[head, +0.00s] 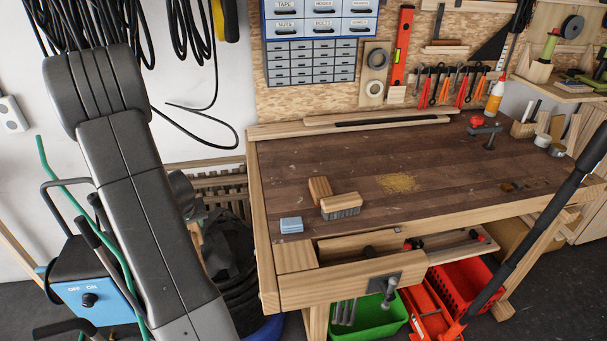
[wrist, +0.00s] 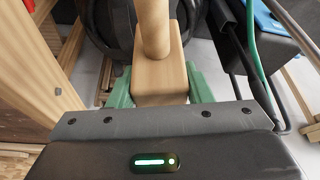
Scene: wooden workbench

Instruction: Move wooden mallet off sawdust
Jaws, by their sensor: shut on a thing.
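My gripper (wrist: 160,88) shows in the wrist view with a green finger on each side of the wooden mallet (wrist: 159,78). It is shut on the pale, block-shaped head, and the round handle points up and away in the picture. The floor and stored gear show behind the mallet, not the bench top. In the head view my arm crosses the left side; the gripper and mallet cannot be made out there. The sawdust (head: 398,182) is a tan patch on the dark bench top (head: 340,160), with nothing lying on it.
A brush (head: 341,208), a wooden block (head: 319,189) and a blue sponge (head: 291,225) sit left of the sawdust. A red-topped clamp (head: 488,133) and a glue bottle (head: 495,98) stand at back right. The bench top behind the sawdust is clear.

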